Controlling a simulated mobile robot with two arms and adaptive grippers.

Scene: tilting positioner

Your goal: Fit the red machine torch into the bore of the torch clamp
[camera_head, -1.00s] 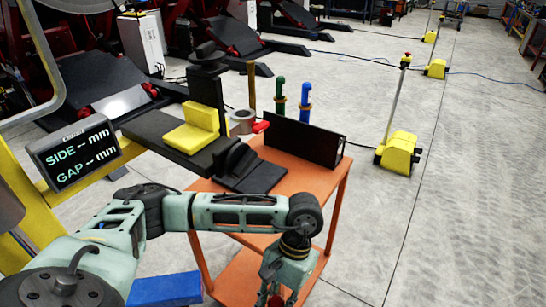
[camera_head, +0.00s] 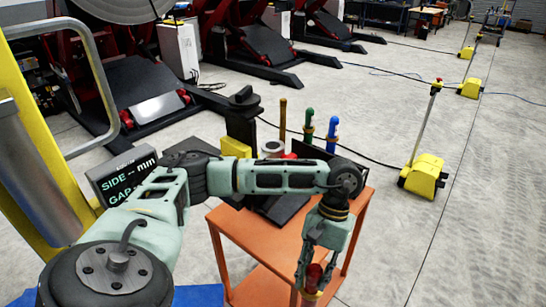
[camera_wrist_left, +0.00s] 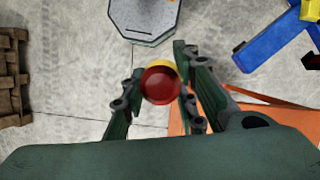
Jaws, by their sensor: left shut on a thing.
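My left gripper (camera_head: 309,280) hangs pointing down at the bottom of the head view, in front of the orange cart. It is shut on the red machine torch (camera_head: 313,277). The torch's round red end (camera_wrist_left: 160,86) shows between the two fingers in the left wrist view, with a yellow part behind it. In the head view the fingers hide part of the torch. I cannot pick out the torch clamp or its bore for sure; my left arm covers much of the area around the yellow block (camera_head: 236,147). My right gripper is not in view.
The orange cart (camera_head: 262,253) carries a grey ring (camera_head: 272,147), a green-topped tool (camera_head: 308,124) and a blue-topped tool (camera_head: 332,130). A display (camera_head: 125,178) stands left, partly behind my arm. A yellow floor post (camera_head: 423,176) stands right, with open floor around it.

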